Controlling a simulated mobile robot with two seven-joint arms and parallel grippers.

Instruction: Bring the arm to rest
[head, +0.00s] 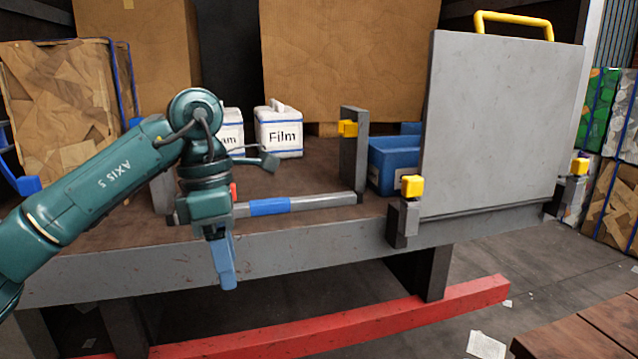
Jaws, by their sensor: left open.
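My left arm comes in from the left as a green jointed arm marked "AXIS 5". Its left gripper (224,262) points down in front of the table's front edge, with blue fingers seen nearly edge-on. The gripper is open, and nothing shows between the fingers. The wrist hides part of the tabletop and part of a grey bar with a blue band (270,206) behind it. My right gripper is not in view.
Two white bins stand at the back, one labelled "Film" (280,135). A blue bin (388,165) sits partly behind a large grey panel (500,125) with a yellow handle (514,20). A red beam (340,322) runs low in front of the table (330,250).

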